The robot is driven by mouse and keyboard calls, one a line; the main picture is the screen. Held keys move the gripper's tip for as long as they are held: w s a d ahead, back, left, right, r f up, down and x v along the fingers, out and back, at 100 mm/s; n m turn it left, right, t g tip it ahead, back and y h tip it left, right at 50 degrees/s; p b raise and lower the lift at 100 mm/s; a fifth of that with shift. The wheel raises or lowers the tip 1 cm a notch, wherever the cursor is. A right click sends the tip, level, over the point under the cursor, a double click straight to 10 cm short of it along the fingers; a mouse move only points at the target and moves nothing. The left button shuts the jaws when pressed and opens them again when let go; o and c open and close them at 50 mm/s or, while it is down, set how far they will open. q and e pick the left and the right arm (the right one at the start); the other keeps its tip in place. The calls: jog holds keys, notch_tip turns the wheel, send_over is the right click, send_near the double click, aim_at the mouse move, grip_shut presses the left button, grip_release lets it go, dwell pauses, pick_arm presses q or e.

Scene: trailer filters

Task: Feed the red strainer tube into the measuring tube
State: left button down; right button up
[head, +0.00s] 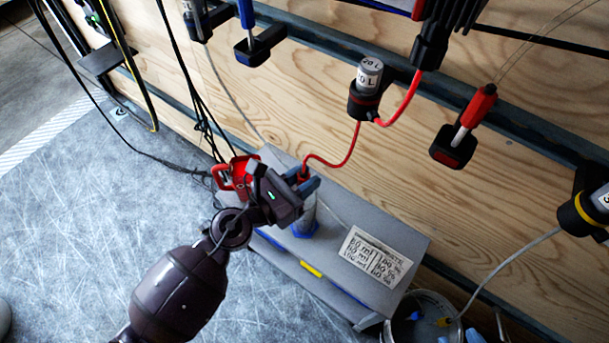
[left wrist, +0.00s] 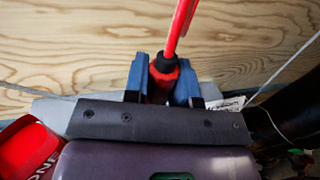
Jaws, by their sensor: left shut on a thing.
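The red strainer tube (head: 304,171) has its red end between the blue fingertips of my left gripper (head: 303,184). In the left wrist view the blue fingers of my left gripper (left wrist: 161,82) are shut on the red strainer tube (left wrist: 165,66), and its thin red hose rises out of the top of the picture. The measuring tube (head: 305,213), greyish with a blue base, stands on the grey box directly below the gripper in the head view. The gripper hides its top, so I cannot tell whether the strainer's lower end is inside it. My right gripper is out of view.
The grey box (head: 400,240) carries a printed label (head: 375,257) beside the measuring tube. A red object (head: 232,178) lies by my left wrist. The red hose (head: 352,150) loops to a black-capped holder (head: 364,100) on the wooden wall. A bucket (head: 420,315) stands at lower right.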

pick_arm(q)
jog(key=shift+f, duration=0.1)
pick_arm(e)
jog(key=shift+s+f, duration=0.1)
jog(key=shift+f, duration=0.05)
pick_arm(q)
jog(key=c, duration=0.8)
grip_release()
jog(key=shift+c, duration=0.2)
jog(key=b+v, duration=0.1)
jog(key=v, duration=1)
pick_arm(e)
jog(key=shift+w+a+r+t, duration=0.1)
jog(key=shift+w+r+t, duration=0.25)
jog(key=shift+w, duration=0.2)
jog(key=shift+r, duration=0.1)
